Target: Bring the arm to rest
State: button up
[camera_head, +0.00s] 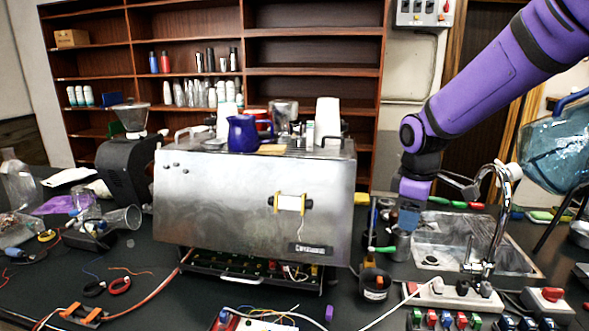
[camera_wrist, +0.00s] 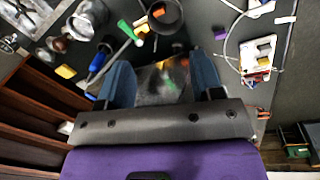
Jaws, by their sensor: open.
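My purple arm reaches in from the upper right in the head view. My gripper (camera_head: 408,218) hangs pointing down at the right of the steel brewer (camera_head: 225,205), above the counter near a small metal jug (camera_head: 401,245). In the wrist view my gripper (camera_wrist: 162,72) shows two blue fingers spread apart with nothing held between them. A reflective steel surface (camera_wrist: 160,88) shows beyond the gap; the fingers appear clear of it.
A sink (camera_head: 465,240) with a tall faucet (camera_head: 497,215) and a large water bottle (camera_head: 556,150) stand right of my gripper. A blue pitcher (camera_head: 243,134) stands on the brewer. Shelves (camera_head: 315,55) rise behind.

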jog(key=s+d+r+m+t, duration=0.1)
jog(key=s+r+m, duration=0.2)
jog(key=s, duration=0.5)
jog(key=s+d+r+m+t, duration=0.1)
jog(key=s+r+m, duration=0.3)
jog(key=s, duration=0.5)
jog(key=s+d+r+m+t, duration=0.2)
jog(key=s+d+r+m, duration=0.1)
jog(key=s, duration=0.5)
jog(key=shift+s+r+m+y, duration=0.2)
jog(key=shift+r+m+y, duration=0.1)
jog(key=shift+r+m, duration=0.55)
